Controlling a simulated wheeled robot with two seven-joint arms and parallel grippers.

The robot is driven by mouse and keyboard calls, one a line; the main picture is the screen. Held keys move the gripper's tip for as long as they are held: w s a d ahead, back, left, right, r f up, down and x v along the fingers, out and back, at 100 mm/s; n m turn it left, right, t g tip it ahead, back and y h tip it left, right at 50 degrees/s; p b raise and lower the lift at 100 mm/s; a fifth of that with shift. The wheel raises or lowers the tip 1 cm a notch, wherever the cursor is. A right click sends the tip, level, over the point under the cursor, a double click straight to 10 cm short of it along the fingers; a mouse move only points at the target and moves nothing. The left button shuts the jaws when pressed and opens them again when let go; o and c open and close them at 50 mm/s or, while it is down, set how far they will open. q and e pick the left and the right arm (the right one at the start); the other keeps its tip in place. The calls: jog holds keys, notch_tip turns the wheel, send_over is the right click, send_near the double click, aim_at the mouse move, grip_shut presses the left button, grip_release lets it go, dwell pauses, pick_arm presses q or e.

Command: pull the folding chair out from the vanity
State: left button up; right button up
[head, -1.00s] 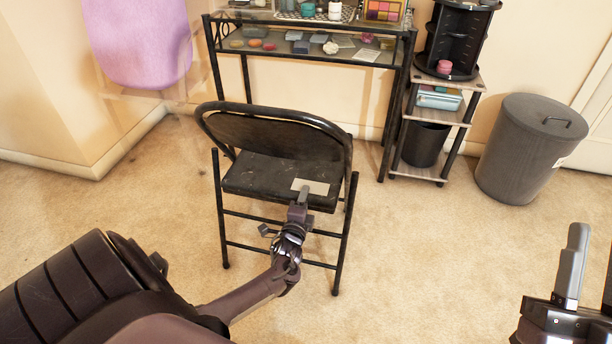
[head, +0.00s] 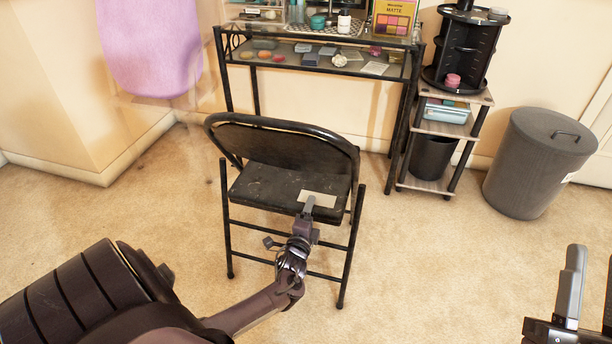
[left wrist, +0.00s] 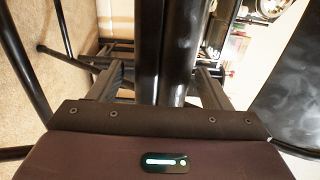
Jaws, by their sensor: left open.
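A small pale patch lies on the seat's near right part. My right gripper (head: 590,292) is open and empty at the lower right, away from the chair.
A shelf stand (head: 440,130) with a black organizer (head: 466,50) stands right of the vanity. A grey lidded bin (head: 535,165) is further right. A purple padded panel (head: 150,45) is at the left wall. Carpet around the chair is clear.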

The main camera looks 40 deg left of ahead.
pick_arm(q)
jog(key=p+v, duration=0.2)
jog(key=v, duration=0.5)
jog(key=shift+s, duration=0.2)
pick_arm(e)
notch_tip(320, 180, down, 18)
jog(key=w+a+g+h, duration=0.1)
jog(key=g+h, duration=0.3)
jog(key=g, duration=0.4)
jog(key=shift+w+a+g, duration=0.25)
jog(key=shift+a+g, duration=0.15)
pick_arm(q)
jog(key=shift+d, duration=0.15)
pick_arm(e)
jog(key=shift+r, duration=0.15)
